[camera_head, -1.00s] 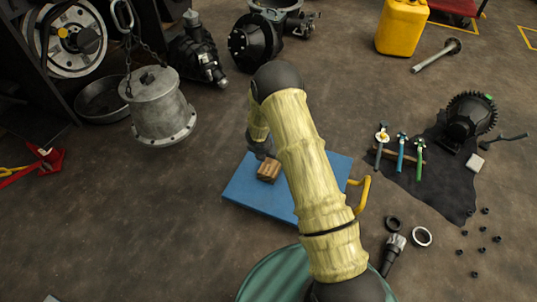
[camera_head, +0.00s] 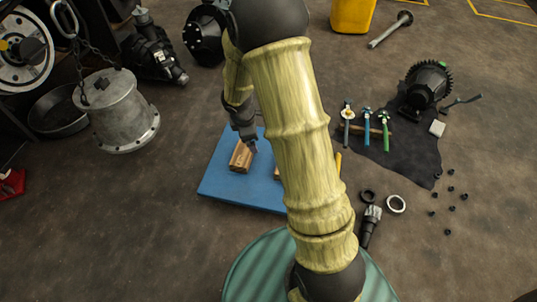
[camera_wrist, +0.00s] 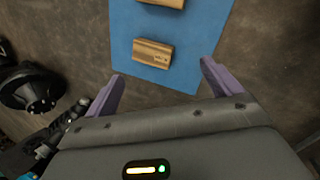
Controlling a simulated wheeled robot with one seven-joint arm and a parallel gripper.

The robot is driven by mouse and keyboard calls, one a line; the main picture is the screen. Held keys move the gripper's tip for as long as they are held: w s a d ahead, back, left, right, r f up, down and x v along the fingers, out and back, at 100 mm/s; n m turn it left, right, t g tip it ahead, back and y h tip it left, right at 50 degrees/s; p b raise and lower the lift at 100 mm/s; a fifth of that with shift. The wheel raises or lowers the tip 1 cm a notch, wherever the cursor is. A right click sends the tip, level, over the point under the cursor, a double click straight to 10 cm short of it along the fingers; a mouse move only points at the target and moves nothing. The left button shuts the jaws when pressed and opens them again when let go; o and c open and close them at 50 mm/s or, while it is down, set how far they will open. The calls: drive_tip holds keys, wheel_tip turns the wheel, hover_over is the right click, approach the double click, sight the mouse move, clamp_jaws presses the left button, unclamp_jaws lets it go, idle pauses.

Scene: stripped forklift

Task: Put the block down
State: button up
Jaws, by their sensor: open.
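A wooden block (camera_head: 241,156) lies on a blue board (camera_head: 215,180) on the floor. In the wrist view this or a like block (camera_wrist: 153,54) lies flat on the blue board (camera_wrist: 125,35), ahead of and roughly between my fingertips, apart from both. A second wooden block shows at the top edge of the wrist view (camera_wrist: 165,3); in the head view a second block (camera_head: 277,173) is mostly hidden by my arm. My gripper (camera_wrist: 162,72) is open and empty, its purple fingers spread. In the head view my gripper (camera_head: 248,140) is above the board, close to the block.
A metal drum (camera_head: 117,108) hangs on a chain at left. A black mat (camera_head: 400,155) with tools and a gear unit (camera_head: 428,84) lies at right, with several small nuts beyond. A yellow canister (camera_head: 352,14) stands at the back. Floor left of the board is clear.

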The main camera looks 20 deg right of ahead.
drive_tip(key=s+r+m+y, duration=0.1)
drive_tip(key=s+r+m, duration=0.4)
drive_tip(key=s+m, duration=0.3)
drive_tip(key=s+r+m+y, duration=0.1)
drive_tip(key=s+r+m, duration=0.5)
drive_tip(key=s, duration=0.4)
drive_tip(key=shift+a+m, duration=0.3)
drive_tip(key=shift+m, duration=0.6)
wheel_tip(320, 180, up, 51)
drive_tip(key=p, duration=5.1)
drive_tip(key=shift+r, duration=0.15)
